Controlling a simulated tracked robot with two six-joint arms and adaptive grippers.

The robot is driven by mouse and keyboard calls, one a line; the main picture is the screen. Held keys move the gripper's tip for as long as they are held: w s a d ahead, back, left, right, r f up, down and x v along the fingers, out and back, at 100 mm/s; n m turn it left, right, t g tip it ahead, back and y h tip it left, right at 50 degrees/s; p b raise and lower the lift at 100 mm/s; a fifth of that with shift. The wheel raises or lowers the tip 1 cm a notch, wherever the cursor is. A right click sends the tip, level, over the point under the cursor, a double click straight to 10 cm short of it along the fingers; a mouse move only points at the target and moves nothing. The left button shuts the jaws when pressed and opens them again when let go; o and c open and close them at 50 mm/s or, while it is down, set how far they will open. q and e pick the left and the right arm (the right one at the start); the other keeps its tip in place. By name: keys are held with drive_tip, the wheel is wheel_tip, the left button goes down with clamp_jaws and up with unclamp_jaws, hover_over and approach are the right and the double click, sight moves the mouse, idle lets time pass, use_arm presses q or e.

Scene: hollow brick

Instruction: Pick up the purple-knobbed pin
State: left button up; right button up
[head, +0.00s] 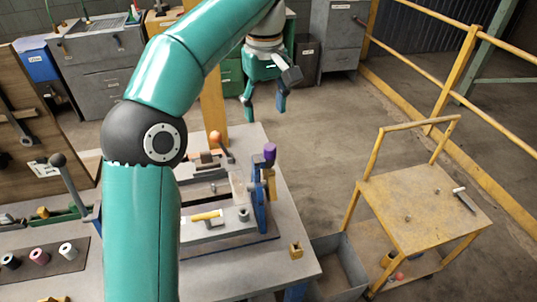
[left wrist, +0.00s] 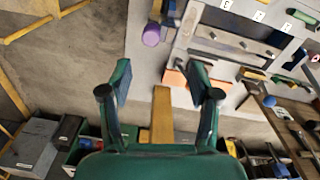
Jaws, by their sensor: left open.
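The purple-knobbed pin (head: 270,153) stands upright at the blue bracket of a fixture on the grey workbench. Only its purple knob shows clearly; the shaft is largely hidden. In the left wrist view the purple knob (left wrist: 151,36) is above the gap between the fingers, apart from them. My left gripper (head: 266,112) is open and empty, in the air beyond the bench's far edge, above and behind the pin. Its two spread fingers also show in the left wrist view (left wrist: 160,84). My right gripper is not in view.
The blue bracket (head: 259,204) and a yellow-handled part (head: 207,216) are on the bench. An orange knob (head: 215,137) is near its far edge. A yellow post (head: 212,105) rises behind the bench. A yellow cart (head: 420,205) stands at right, with open floor behind it.

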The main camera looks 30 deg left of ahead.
use_arm(q)
hover_over(270, 145)
wheel_tip(270, 145, down, 6)
drive_tip(key=shift+w+r+b, duration=0.1)
drive_tip(key=shift+r+b, duration=0.15)
drive_tip(key=shift+b, duration=0.2)
drive_tip(key=shift+s+f, duration=0.6)
drive_tip(key=shift+f, duration=0.05)
drive_tip(key=shift+s+d+f, duration=0.1)
drive_tip(key=shift+f, duration=0.05)
drive_tip(key=shift+w+f, duration=0.2)
drive_tip(key=shift+f, duration=0.1)
drive_tip(key=shift+w+f, duration=0.2)
drive_tip(key=shift+f, duration=1.05)
drive_tip(key=shift+w+f, duration=0.2)
drive_tip(key=shift+f, duration=1)
clamp_jaws()
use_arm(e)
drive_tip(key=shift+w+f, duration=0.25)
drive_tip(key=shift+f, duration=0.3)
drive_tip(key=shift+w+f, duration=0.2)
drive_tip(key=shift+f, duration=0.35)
use_arm(q)
drive_tip(key=shift+r, duration=0.15)
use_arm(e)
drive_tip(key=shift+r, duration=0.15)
